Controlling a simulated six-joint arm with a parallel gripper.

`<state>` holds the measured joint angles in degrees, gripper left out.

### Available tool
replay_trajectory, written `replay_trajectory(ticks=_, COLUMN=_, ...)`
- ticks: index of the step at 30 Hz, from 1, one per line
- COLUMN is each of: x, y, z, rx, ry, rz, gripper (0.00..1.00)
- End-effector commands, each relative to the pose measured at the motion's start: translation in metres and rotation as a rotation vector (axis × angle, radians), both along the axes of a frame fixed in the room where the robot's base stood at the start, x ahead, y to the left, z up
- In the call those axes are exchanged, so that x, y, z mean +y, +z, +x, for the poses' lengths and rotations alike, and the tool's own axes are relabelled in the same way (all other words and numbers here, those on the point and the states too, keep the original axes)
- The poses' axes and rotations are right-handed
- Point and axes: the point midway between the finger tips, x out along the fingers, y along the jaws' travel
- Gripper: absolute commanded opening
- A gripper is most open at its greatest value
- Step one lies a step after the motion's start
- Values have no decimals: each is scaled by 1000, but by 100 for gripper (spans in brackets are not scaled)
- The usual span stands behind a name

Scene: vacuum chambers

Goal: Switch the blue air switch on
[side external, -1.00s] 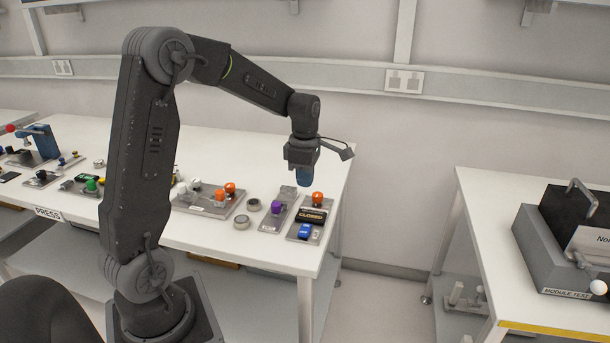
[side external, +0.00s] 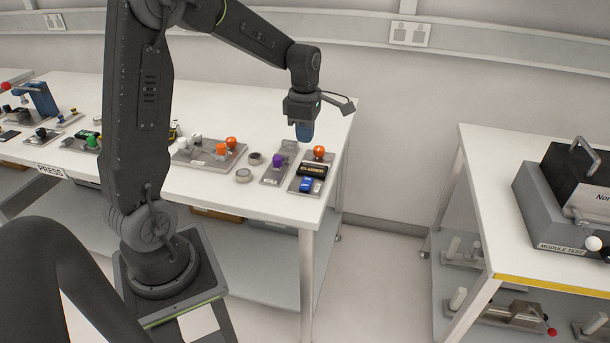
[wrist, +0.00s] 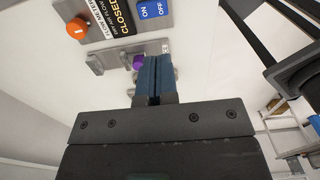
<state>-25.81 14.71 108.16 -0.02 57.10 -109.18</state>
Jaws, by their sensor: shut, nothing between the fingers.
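The blue air switch (side external: 306,185) sits at the front of a grey panel near the right end of the white table. In the wrist view the blue switch (wrist: 153,9) shows at the top, marked ON and OFF; I cannot tell which way it is set. My gripper (side external: 304,134) points down above the table, behind and above that panel, apart from the switch. In the wrist view its blue fingers (wrist: 153,75) are together with nothing between them.
On the same panel are an orange knob (side external: 319,152) and a black CLOSED display (side external: 312,170). A purple knob (side external: 278,160) stands on the panel to the left. Further left are round grey parts (side external: 244,175) and orange knobs (side external: 231,143). Another table (side external: 480,190) stands right, across a gap.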

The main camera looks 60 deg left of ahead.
Motion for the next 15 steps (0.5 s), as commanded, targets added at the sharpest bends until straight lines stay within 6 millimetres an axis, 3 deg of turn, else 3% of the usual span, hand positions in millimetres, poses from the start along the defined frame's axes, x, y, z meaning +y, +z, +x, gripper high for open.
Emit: replay_trajectory(ticks=15, x=-1, y=-97, z=-1, rx=6, ry=0, rz=-4, gripper=0)
